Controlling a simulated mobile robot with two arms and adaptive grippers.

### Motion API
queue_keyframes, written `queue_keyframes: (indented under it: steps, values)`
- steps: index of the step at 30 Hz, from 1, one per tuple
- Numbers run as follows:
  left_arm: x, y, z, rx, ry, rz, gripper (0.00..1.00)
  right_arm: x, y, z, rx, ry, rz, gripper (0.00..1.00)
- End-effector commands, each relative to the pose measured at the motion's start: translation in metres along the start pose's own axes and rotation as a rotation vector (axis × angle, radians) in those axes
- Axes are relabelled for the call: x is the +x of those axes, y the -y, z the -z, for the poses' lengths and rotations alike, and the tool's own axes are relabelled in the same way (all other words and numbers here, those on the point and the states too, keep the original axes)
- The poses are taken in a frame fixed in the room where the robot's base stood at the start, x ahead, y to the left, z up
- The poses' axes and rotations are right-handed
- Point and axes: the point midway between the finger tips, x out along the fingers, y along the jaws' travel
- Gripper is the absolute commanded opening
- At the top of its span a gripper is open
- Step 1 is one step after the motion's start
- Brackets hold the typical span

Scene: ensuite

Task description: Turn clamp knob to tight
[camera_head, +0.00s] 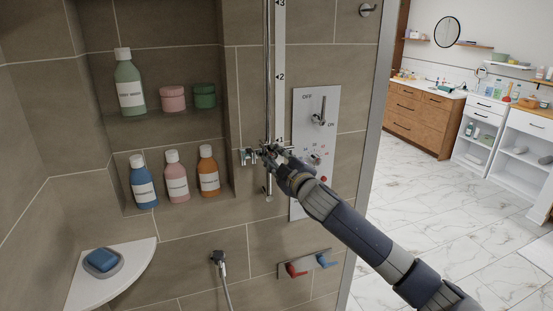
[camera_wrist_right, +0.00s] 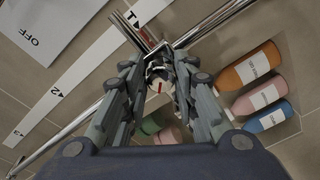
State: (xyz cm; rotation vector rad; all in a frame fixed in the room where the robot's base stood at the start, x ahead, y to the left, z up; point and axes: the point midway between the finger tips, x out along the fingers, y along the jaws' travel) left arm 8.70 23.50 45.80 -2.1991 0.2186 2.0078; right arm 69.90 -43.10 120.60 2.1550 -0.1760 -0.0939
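A vertical metal rail (camera_head: 268,60) runs down the tiled shower wall beside a white numbered scale (camera_head: 280,50). A small clamp (camera_head: 249,156) sits on the rail near mark 1, largely hidden by my right gripper (camera_head: 270,152). In the right wrist view, my right gripper (camera_wrist_right: 157,72) has its two fingers on either side of a small pale knob (camera_wrist_right: 155,87) with a red mark. Whether the fingers press on the knob is not clear. My left gripper is not in view.
Right of the rail is a white control panel (camera_head: 328,96) with a lever. Wall shelves at left hold several bottles and two jars. A hand shower (camera_head: 218,257) hangs below, and red and blue handles (camera_head: 306,264) sit lower right.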

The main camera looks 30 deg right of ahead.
Motion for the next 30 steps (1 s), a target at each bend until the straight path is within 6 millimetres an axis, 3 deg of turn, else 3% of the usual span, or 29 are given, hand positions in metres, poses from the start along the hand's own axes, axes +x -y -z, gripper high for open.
queue_keyframes:
  steps: [14, 30]
  values:
    - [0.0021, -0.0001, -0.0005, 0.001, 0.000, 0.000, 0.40, -0.0001, 0.0018, -0.0001, 0.104, -0.005, -0.005, 0.03]
    - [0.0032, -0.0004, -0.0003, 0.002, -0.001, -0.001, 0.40, 0.0000, 0.0030, 0.0004, 0.580, -0.023, -0.035, 0.03]
